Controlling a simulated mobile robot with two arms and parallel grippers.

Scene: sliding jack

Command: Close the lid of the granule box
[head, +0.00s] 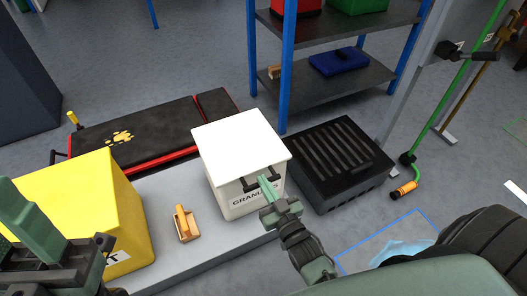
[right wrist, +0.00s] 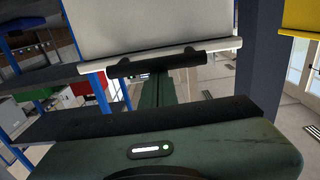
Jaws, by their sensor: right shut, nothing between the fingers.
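The white granule box (head: 240,203) stands on a light grey bench, with dark "GRANULES" lettering partly covered by my right gripper. Its white lid (head: 239,139) lies over the top; I cannot tell whether a small gap is left. A black handle (head: 268,178) is on the lid's front edge. My right gripper (head: 263,182) is shut and empty, its green fingertips at the handle. The right wrist view shows the handle (right wrist: 155,64) across the fingers, the lid panel (right wrist: 150,25) beyond; contact is unclear. My left gripper (head: 22,225) is partly in view at lower left, away from the box.
A blue-posted shelf (head: 340,75) rises behind. A black-and-red creeper board (head: 140,130) lies behind the bench.

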